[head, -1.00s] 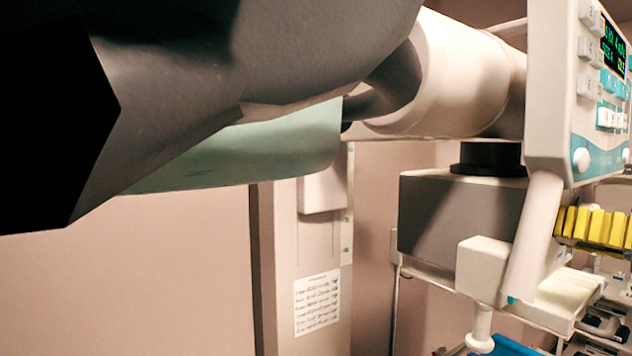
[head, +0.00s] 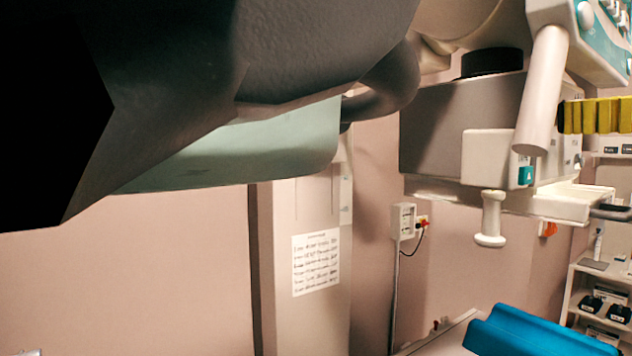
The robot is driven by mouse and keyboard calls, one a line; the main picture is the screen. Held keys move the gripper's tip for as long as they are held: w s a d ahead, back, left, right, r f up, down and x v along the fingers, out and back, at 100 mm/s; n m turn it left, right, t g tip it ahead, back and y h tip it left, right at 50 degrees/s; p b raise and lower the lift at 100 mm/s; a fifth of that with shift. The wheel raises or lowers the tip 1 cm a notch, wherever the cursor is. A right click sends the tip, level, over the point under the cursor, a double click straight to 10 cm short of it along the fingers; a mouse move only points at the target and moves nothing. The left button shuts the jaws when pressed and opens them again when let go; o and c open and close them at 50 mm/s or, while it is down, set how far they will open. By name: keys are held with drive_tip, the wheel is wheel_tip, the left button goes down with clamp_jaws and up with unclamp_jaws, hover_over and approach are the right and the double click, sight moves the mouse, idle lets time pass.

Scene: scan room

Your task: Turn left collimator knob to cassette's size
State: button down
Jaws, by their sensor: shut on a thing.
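The X-ray tube head hangs at the upper right, with a dark grey housing (head: 460,130) and a white box (head: 490,158) at its front, probably the collimator. A white, flanged knob-like part (head: 491,215) sticks down under the box. Which part is the left collimator knob I cannot tell. A thick white bar (head: 542,90) slants down in front of the box from the control panel (head: 590,30). No cassette can be made out. My grey arm fills the upper left, and my gripper cannot be made out.
A yellow ribbed part (head: 597,115) sits right of the tube head. A blue pad (head: 540,332) lies below it. A wall socket box (head: 403,220) and a printed sheet (head: 316,264) are behind. Shelves (head: 600,300) stand at the right. Room is clear between tube head and pad.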

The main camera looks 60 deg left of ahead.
drive_tip(key=n+b, duration=0.2)
drive_tip(key=n, duration=0.2)
drive_tip(key=shift+a+f+n, duration=0.1)
drive_tip(key=shift+n, duration=0.2)
drive_tip(key=n, duration=0.4)
drive_tip(key=shift+b, duration=0.4)
drive_tip(key=shift+n, duration=0.4)
drive_tip(key=c, duration=0.5)
unclamp_jaws()
drive_tip(key=shift+c, duration=0.2)
drive_tip(key=shift+m, duration=0.3)
